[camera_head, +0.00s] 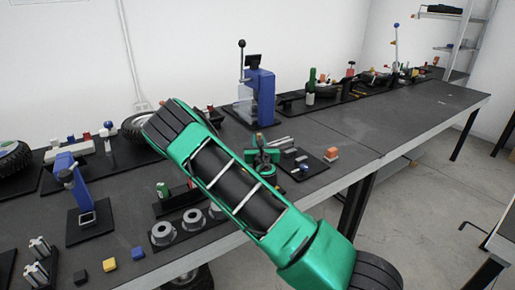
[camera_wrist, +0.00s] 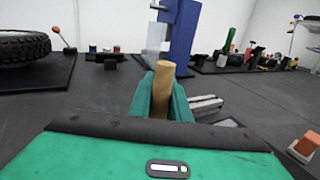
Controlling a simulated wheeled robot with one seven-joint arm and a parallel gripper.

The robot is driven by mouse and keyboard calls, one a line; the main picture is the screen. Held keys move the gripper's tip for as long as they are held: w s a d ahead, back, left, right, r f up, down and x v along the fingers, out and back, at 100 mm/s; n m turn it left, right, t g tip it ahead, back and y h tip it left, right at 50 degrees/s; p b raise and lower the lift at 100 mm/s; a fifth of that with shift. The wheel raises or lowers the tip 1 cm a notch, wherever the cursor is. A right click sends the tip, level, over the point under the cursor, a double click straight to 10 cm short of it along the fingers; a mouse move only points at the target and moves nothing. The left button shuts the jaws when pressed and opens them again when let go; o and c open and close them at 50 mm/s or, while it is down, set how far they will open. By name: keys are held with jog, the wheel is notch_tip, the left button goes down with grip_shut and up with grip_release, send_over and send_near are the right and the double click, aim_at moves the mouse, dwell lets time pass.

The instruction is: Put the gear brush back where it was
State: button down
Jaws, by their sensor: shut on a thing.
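My gripper (camera_wrist: 163,98) is shut on the upright wooden handle of what looks like the gear brush (camera_wrist: 163,76). The handle's top sticks up above the green fingers. The brush's lower end is hidden behind the fingers. In the head view my gripper (camera_head: 264,155) is over the near workbench, in front of the tall blue press (camera_head: 262,98). My own arm covers part of the bench there, and I cannot make out the brush clearly. I cannot tell whether the brush touches the bench or a mat.
The blue press also shows close ahead in the wrist view (camera_wrist: 182,35). A dark mat with small parts (camera_head: 318,169) and an orange-and-white block (camera_head: 331,154) lie to the right. Grey rings (camera_head: 163,233), a small blue press (camera_head: 68,178) and a tire (camera_wrist: 22,46) are to the left.

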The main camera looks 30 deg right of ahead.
jog(key=shift+f, duration=1.45)
jog(key=shift+f, duration=0.1)
jog(key=c, duration=1.6)
grip_release()
jog(key=shift+c, duration=0.2)
